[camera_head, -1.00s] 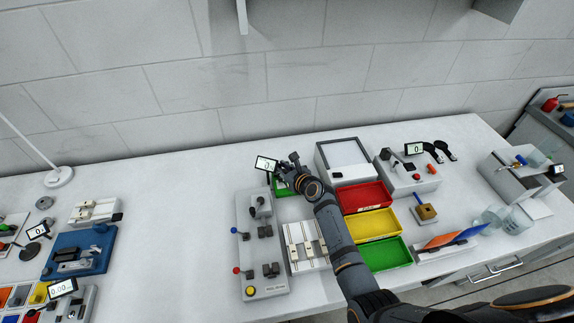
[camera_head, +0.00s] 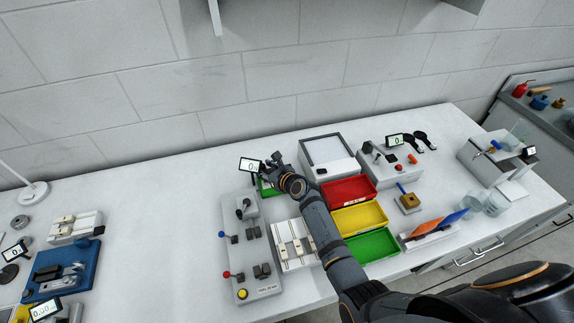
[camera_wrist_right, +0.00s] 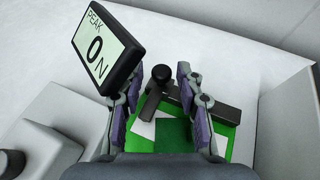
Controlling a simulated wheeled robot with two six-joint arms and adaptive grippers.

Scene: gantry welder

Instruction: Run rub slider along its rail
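The rub device is a green base (camera_wrist_right: 236,134) with a dark bar (camera_wrist_right: 217,110) across it and an upright black knob (camera_wrist_right: 161,73); I take the knobbed part for the rub slider. White and dark green patches lie on the base. A tilted display (camera_wrist_right: 98,45) beside it reads "PEAK 0 N"; it also shows in the head view (camera_head: 250,164). My right gripper (camera_wrist_right: 157,104) is open over the base, its fingers on either side of the knob in the picture. I see no contact. In the head view my right gripper (camera_head: 278,164) hides most of the device. My left gripper is not in view.
A grey lever box (camera_head: 256,275) and a white panel with sliders (camera_head: 297,262) stand in front. Red (camera_head: 348,190), yellow (camera_head: 360,218) and green (camera_head: 372,244) trays lie to the right. A white framed tray (camera_head: 328,154) is behind.

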